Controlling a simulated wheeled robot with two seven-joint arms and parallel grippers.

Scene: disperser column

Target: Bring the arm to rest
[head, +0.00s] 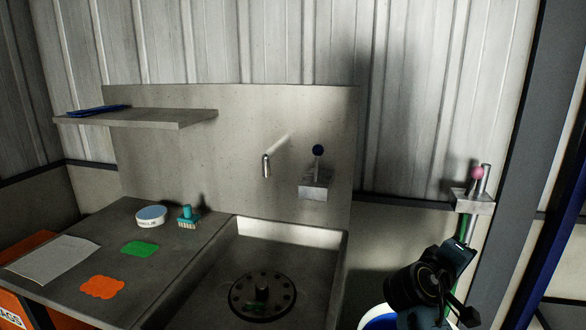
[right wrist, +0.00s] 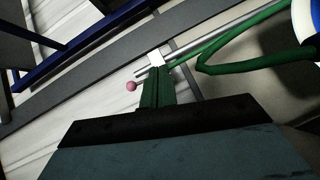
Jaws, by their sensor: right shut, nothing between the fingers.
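My right gripper (right wrist: 152,82) is shut and empty. Its two dark green fingers lie side by side in the right wrist view. They point toward the pink-knobbed lever (right wrist: 131,86) and its pale bracket (right wrist: 156,58); in that view they overlap the bracket's edge, and I cannot tell whether they touch it. In the head view, my right gripper (head: 455,258) is at the lower right, below the pink knob (head: 476,173) and the bracket (head: 472,201). My left gripper is not in view.
A green hose (right wrist: 240,40) runs beside a metal pipe near the gripper. A blue-and-white container (head: 376,318) stands below my right arm. The sink (head: 300,250) is to the left. The counter holds a round tub (head: 151,215), a brush (head: 188,218) and cloths (head: 140,248).

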